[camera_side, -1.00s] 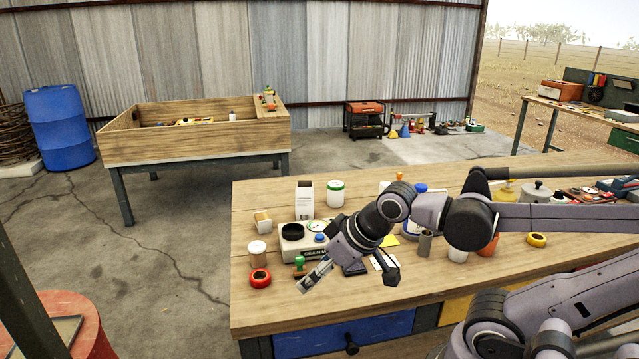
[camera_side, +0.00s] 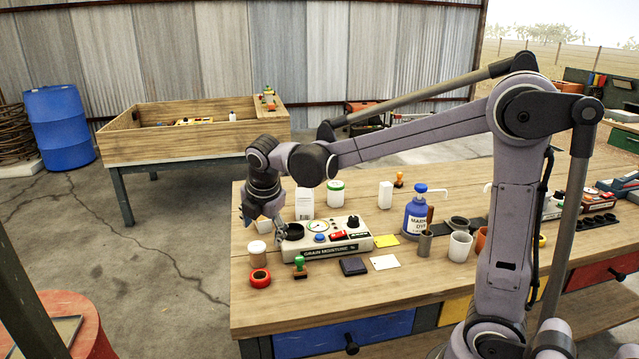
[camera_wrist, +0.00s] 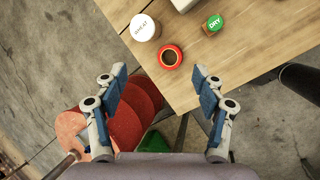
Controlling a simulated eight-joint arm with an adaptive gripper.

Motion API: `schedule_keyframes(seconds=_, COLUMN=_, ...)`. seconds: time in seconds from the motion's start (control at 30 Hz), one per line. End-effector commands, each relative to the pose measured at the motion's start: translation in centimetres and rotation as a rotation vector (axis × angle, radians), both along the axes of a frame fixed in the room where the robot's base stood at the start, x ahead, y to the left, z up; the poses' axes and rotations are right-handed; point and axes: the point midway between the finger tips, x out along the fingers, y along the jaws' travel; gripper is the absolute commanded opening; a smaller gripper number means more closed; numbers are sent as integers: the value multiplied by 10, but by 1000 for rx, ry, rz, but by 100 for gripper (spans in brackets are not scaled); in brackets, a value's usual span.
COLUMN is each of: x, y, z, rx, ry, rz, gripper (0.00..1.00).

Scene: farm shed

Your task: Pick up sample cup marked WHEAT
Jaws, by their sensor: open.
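The sample cup marked WHEAT (camera_wrist: 144,28) has a white lid with dark lettering and shows at the top of the wrist view, near the table's edge. In the side view I see it as a small cup with a pale lid and brownish body (camera_side: 257,252), standing upright at the table's left end. My gripper (camera_wrist: 160,82) is open and empty, its blue-padded fingers spread wide, with the cup beyond the fingertips.
A red tape roll (camera_wrist: 170,57) lies just beside the cup. A green-topped stamp marked DRY (camera_wrist: 215,23) stands to the right. The grain moisture meter (camera_side: 345,244) is right of the cup. A white box (camera_side: 304,203) and green-lidded jar (camera_side: 335,195) stand behind.

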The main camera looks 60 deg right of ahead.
Motion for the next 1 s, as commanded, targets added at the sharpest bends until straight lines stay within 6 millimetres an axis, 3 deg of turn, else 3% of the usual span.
schedule_keyframes(seconds=0.1, x=27, y=-5, z=-14, rx=-105, ry=98, rz=191, gripper=70)
schedule_keyframes(seconds=0.3, x=52, y=-11, z=-32, rx=-210, ry=213, rz=403, gripper=70)
schedule_keyframes(seconds=0.47, x=58, y=-14, z=-41, rx=-235, ry=245, rz=458, gripper=70)
schedule_keyframes(seconds=0.8, x=68, y=-30, z=-82, rx=-235, ry=243, rz=459, gripper=70)
schedule_keyframes(seconds=1.0, x=70, y=-34, z=-93, rx=-235, ry=244, rz=458, gripper=70)
